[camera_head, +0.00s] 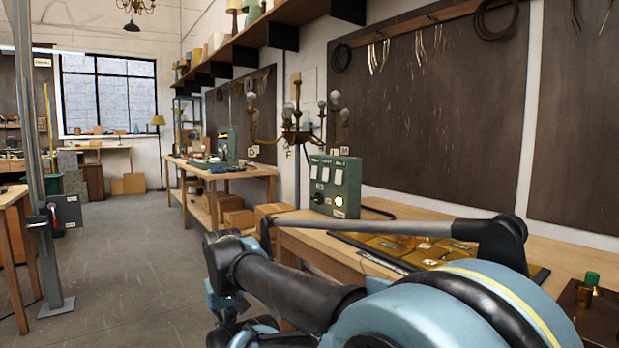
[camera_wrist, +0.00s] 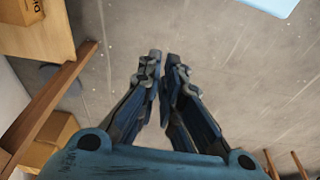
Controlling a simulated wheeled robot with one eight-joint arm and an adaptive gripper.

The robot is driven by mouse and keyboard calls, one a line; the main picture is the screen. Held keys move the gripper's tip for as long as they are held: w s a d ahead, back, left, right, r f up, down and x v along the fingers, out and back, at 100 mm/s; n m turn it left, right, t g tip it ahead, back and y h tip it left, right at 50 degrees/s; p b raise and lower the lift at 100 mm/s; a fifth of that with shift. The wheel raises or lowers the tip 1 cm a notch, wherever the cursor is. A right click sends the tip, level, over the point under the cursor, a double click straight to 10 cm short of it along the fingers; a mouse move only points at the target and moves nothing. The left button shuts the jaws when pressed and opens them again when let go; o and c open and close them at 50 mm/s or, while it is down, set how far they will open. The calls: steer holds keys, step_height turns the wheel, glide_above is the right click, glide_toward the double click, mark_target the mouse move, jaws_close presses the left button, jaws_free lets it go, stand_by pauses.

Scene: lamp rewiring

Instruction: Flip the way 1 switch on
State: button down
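A green switch box (camera_head: 336,185) stands upright on the wooden workbench in the head view. Its face carries pale switches or labels, a dark round part and a bright round lamp near the lower right. The lettering is too small to tell which switch is way 1 or how it is set. My gripper (camera_wrist: 164,62) shows in the wrist view with its two fingers drawn close together, only a narrow gap between them and nothing held. It points toward the grey floor, away from the box, which is not in the wrist view.
The workbench (camera_head: 292,238) bears yellowish parts (camera_head: 395,245) on a dark mat, and a brass chandelier (camera_head: 297,128) rises behind the box. Cardboard boxes (camera_head: 238,218) stand beyond it. Clear floor (camera_head: 130,250) lies left. The wrist view shows a wooden bench edge (camera_wrist: 48,95) at left.

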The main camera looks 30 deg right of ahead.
mark_target(314, 172)
steer(key=w+d+r+h, duration=0.5)
steer(key=w+d+r, duration=0.5)
steer(key=w, duration=0.5)
steer(key=w+d+r+h, duration=0.6)
steer(key=w+d+r, duration=0.4)
steer(key=w+d, duration=0.5)
steer(key=w+d+r+g+h, duration=0.1)
steer(key=w+d+r+h, duration=0.4)
steer(key=w+d+r, duration=0.5)
steer(key=w+d, duration=0.2)
steer(key=w, duration=0.3)
steer(key=shift+w+d+n, duration=0.2)
steer(key=shift+w+n, duration=0.2)
steer(key=w+d+f, duration=0.1)
steer(key=d, duration=1.2)
steer(key=shift+d+f, duration=0.3)
steer(key=shift+d, duration=0.1)
steer(key=shift+d, duration=0.1)
